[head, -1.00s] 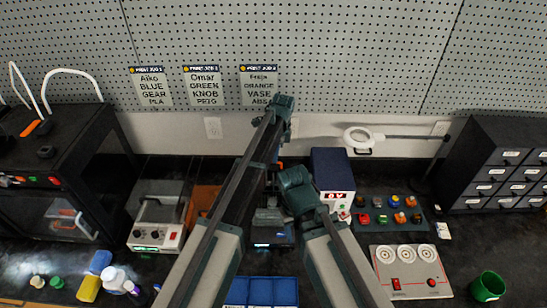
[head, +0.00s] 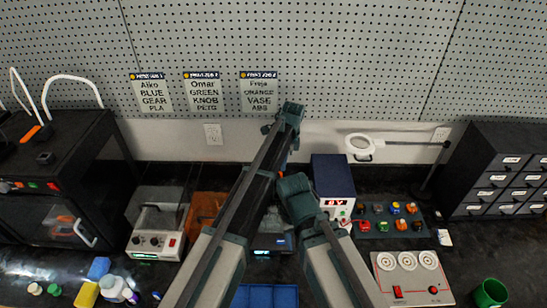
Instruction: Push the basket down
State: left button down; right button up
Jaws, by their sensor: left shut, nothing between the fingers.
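A light grey bench unit (head: 145,246) with knobs and a green display stands at the left of the bench. A basket (head: 152,212) with an arched handle appears to sit in its open top; its depth is too small to read. My left arm rises through the middle and bends near the pegboard. My left gripper (head: 271,221) is mostly hidden behind that arm, low over the bench middle, shut and empty, to the right of the basket and apart from it. My right arm is folded at centre right; its gripper is out of view.
A black printer (head: 60,190) stands at left, with bottles (head: 112,287) in front. A power supply (head: 333,183), a red-switched panel (head: 410,277), a green cup (head: 490,293) and a drawer cabinet (head: 500,170) are at right. A blue tray (head: 265,296) lies at front centre.

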pick_arm(q)
notch_tip(320, 180, up, 14)
jog(key=d+p, duration=0.1)
jog(key=p, duration=1.2)
jog(key=shift+d+f+p, duration=0.15)
jog(key=shift+p, duration=0.15)
jog(key=s+a+n+h, duration=0.1)
jog(key=s+a+n, duration=1.8)
jog(key=s, duration=0.6)
jog(key=s+d+f+m+b, duration=0.2)
jog(key=s+d+f+b, duration=0.1)
jog(key=f+b, duration=0.7)
jog(key=s+d+f+m+y+b, duration=0.1)
jog(key=s+d+f+m+b, duration=0.1)
jog(key=d+f+b, duration=0.4)
notch_tip(320, 180, down, 4)
jog(key=s+b, duration=0.1)
jog(key=b, duration=0.3)
jog(key=shift+d+f, duration=0.2)
